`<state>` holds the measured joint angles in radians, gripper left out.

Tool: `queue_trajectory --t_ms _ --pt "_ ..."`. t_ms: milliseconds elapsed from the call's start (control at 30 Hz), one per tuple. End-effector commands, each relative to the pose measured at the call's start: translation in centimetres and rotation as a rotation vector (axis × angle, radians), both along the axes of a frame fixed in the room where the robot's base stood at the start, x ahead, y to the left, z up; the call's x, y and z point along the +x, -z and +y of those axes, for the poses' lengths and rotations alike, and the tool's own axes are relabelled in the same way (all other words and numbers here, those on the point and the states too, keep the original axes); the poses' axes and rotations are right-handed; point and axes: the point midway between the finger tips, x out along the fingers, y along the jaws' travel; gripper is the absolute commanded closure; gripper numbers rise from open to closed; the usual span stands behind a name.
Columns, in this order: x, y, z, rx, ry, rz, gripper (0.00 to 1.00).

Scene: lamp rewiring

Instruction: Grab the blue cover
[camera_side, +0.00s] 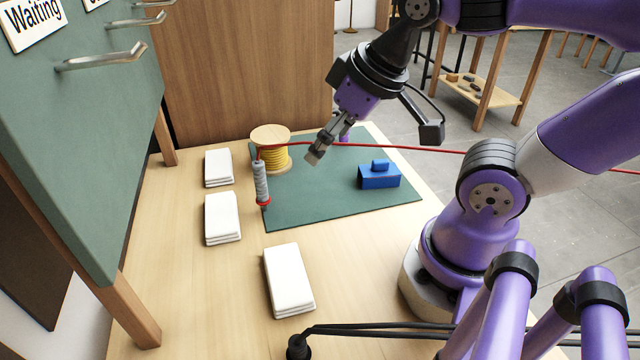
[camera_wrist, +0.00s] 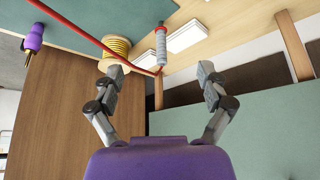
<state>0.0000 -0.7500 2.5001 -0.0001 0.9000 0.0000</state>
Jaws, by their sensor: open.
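The blue cover (camera_side: 379,175) is a blue box-like piece with a raised knob on top. It rests on the right part of the green mat (camera_side: 330,208) in the side view. I cannot see it in the wrist view. My gripper (camera_side: 316,156) is above the mat, to the left of the cover and apart from it. In the wrist view my gripper (camera_wrist: 160,75) shows its two fingers spread wide with nothing between them.
A yellow wire spool (camera_side: 275,158) stands at the mat's back left. A grey-and-red tool (camera_side: 261,184) is by the mat's left edge. A red cable (camera_side: 400,148) crosses behind my gripper. White folded stacks (camera_side: 289,281) lie on the table.

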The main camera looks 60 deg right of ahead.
Motion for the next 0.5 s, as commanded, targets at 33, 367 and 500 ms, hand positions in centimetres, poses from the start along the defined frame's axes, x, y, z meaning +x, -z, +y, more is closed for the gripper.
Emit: queue_trajectory --t_ms 33,367,500 --pt "0.0 0.0 0.0 0.0 0.0 0.0 0.12" --pt "0.7 0.7 -3.1 -0.097 -0.073 0.1 0.12" --pt "0.9 2.3 -8.7 -0.188 -0.241 0.277 0.12"
